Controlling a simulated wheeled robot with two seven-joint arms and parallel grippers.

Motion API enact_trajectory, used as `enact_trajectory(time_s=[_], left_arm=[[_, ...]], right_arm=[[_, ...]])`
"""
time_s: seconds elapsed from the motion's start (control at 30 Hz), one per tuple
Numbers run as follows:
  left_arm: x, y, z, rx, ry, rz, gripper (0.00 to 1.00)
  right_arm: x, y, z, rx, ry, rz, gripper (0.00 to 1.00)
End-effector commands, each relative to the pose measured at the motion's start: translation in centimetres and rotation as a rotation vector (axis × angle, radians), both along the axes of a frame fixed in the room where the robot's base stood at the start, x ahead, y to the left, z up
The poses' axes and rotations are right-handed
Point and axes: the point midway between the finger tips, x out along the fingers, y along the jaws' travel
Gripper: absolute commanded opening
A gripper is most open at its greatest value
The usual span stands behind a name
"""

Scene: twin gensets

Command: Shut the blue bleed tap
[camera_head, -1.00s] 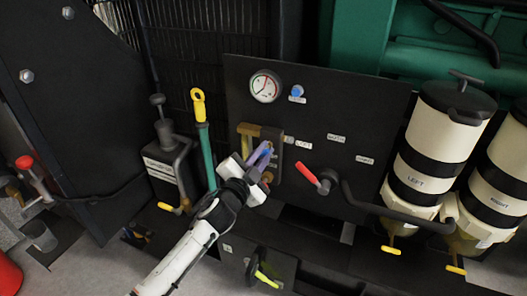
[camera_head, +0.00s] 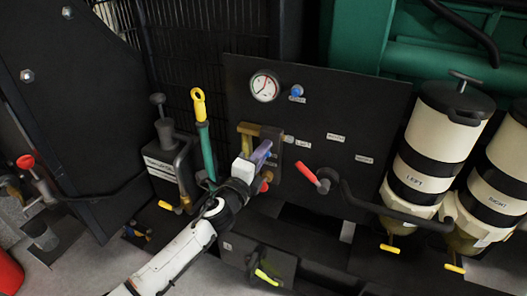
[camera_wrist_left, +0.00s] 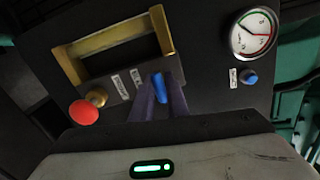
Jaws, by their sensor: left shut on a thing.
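The blue bleed tap shows as a blue lever (camera_wrist_left: 161,88) in the left wrist view, between the purple-grey fingers of my left gripper (camera_wrist_left: 155,98). In the head view, my left gripper (camera_head: 262,153) is shut on it in front of the black panel, just below the brass bracket (camera_head: 247,129). The fingers hide most of the tap in the head view, and its body is hidden. I cannot read the tap's angle for certain. My right gripper is not in view.
A gauge (camera_head: 264,86) and small blue knob (camera_head: 297,91) are above on the panel (camera_head: 340,105). A red knob (camera_head: 265,187) sits close below the gripper. A red-handled lever (camera_head: 308,174) is to the right. A yellow-topped green handle (camera_head: 203,125) stands to the left.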

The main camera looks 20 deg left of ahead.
Motion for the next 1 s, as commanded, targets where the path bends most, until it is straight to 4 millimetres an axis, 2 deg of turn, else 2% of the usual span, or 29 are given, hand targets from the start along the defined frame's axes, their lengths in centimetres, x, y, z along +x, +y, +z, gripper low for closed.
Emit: enact_trajectory(time_s=[0.4, 1.0], left_arm=[[0.02, 0.04, 0.08, 0.251, -0.002, 0.001, 0.0], [0.02, 0.04, 0.03, 0.308, -0.001, 0.001, 0.0]], right_arm=[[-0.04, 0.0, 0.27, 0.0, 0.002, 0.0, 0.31], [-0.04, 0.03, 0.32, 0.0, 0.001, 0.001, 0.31]])
